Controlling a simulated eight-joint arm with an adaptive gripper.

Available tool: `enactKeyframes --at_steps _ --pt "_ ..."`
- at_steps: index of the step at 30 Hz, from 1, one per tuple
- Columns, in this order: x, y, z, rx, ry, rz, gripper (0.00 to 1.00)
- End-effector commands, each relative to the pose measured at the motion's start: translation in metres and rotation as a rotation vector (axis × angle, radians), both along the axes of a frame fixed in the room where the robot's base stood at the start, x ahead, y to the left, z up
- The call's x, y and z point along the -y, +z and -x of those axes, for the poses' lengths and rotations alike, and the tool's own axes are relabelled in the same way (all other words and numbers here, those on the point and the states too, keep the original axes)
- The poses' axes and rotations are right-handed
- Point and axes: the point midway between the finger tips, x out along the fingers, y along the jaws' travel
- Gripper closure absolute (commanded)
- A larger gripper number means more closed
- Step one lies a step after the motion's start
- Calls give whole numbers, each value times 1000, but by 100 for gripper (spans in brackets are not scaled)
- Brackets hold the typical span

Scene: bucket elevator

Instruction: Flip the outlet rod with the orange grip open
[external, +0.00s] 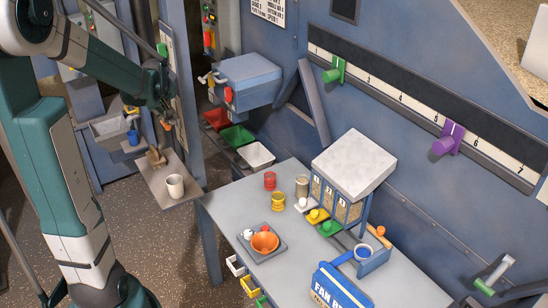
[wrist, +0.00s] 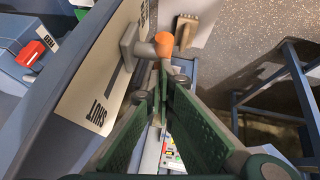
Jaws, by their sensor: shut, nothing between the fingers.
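The outlet rod (wrist: 146,49) is a short grey bar with an orange grip (wrist: 164,43) on its end. It stands out from a grey mount (wrist: 128,46) on a pale label plate (wrist: 78,100). The word SHUT reads upside down on the plate's near part; lettering at the far end is cut off. In the external view the orange grip (external: 167,126) is small, beside the post. My gripper (wrist: 164,72) is shut and empty, its tips right at the near side of the orange grip. I cannot tell whether they touch. In the external view my gripper (external: 165,115) is partly hidden.
The blue post (external: 182,90) with the plate is close beside my gripper. Below is a small shelf (external: 160,190) with a white cup (external: 175,187) and a brush (external: 155,158). A grey table (external: 225,205) with bowls and jars stands to the right.

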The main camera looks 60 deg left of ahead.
Motion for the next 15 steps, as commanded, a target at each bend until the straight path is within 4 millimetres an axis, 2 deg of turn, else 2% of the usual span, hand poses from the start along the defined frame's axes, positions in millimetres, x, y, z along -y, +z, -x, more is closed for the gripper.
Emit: enactKeyframes --at_steps 1,7,15 --pt "0 -11 0 0 0 0 100" --pt "0 -36 0 0 0 0 100" --pt "0 -46 0 0 0 1 100"
